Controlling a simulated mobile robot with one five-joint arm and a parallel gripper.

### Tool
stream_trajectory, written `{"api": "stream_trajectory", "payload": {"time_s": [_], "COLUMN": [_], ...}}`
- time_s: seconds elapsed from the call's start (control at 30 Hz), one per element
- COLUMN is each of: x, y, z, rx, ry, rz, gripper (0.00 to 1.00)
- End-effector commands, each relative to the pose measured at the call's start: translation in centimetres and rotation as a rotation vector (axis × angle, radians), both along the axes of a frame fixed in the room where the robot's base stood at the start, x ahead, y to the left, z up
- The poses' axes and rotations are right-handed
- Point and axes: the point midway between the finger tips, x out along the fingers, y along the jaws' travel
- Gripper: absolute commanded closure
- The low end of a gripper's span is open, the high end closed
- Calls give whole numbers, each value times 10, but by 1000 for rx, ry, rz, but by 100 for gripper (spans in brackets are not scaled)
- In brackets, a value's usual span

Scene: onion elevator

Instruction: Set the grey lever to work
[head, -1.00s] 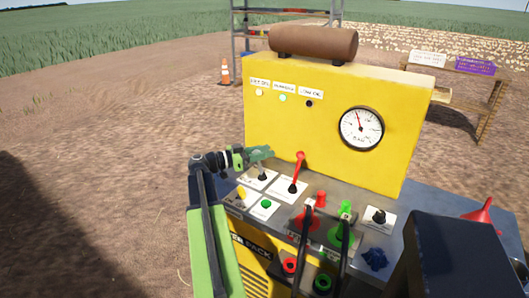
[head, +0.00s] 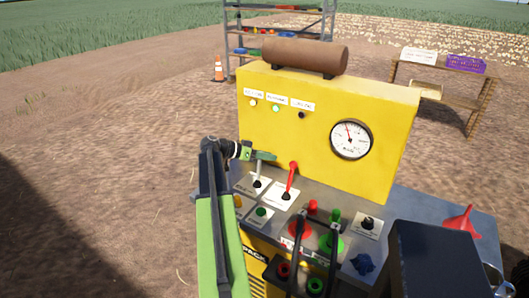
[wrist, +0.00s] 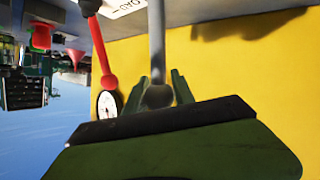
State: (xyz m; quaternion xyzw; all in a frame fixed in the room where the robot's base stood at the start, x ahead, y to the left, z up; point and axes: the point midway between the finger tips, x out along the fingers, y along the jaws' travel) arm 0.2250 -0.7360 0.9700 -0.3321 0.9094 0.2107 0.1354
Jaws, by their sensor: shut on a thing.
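The grey lever (head: 259,174) stands near upright on a white plate at the left of the machine's control panel. My gripper (head: 265,156) is at its top. In the wrist view the lever's grey shaft (wrist: 157,45) runs between the green fingers (wrist: 157,82), and its round knob sits between them. My gripper is shut on the lever. The fingers hide part of the knob in the head view.
A red lever (head: 291,180) stands close to the right of the grey one. The yellow panel (head: 320,110) with a gauge (head: 351,139) rises behind. Red and green controls and a red funnel (head: 461,221) are further right. Open dirt lies to the left.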

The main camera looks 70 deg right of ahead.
Motion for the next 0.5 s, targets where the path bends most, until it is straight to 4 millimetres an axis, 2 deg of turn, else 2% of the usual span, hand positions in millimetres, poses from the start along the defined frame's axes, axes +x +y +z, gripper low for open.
{"api": "stream_trajectory", "payload": {"time_s": [0.2, 0.5], "x": [-3, -4], "y": [-11, -14], "z": [-7, -9], "rx": [10, 10], "ry": [-2, -4], "rz": [1, -1], "gripper": [100, 100]}}
